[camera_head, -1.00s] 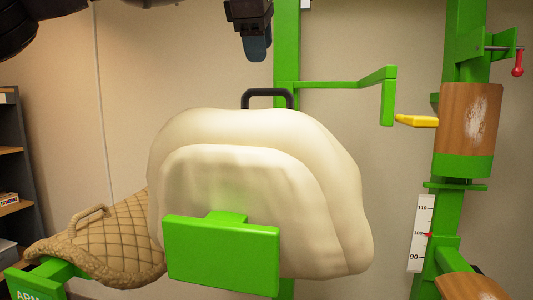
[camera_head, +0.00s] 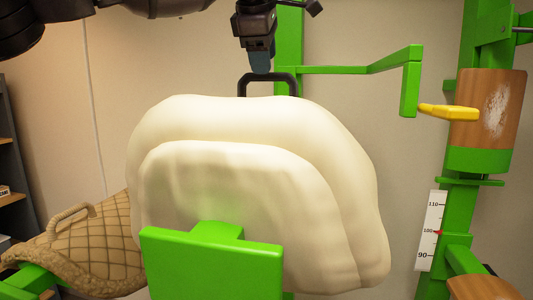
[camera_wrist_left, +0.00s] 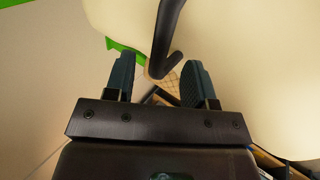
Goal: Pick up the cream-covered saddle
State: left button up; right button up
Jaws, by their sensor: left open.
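The cream-covered saddle (camera_head: 240,125) rests on a green stand arm with a green plate (camera_head: 212,262) in front of it. A dark handle (camera_head: 268,76) stands up from its top. My left gripper (camera_head: 261,68) comes down from above, right at the top of the handle. In the left wrist view the open fingers (camera_wrist_left: 160,78) have the dark handle (camera_wrist_left: 168,35) extending between and beyond them, and the cream cover (camera_wrist_left: 255,60) fills the right side. I cannot tell whether the fingers touch the handle. My right gripper is not in view.
A brown quilted saddle (camera_head: 95,235) with its own handle sits at the lower left. A dark shelf stands far left.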

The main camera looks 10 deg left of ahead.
aim_at(267, 76)
pick_arm(q)
jog(key=x, duration=0.5)
jog(key=shift+p, duration=0.3)
grip_shut()
dwell(0.5)
jog(key=shift+r, duration=0.1)
jog(key=shift+r, duration=0.1)
dwell(0.6)
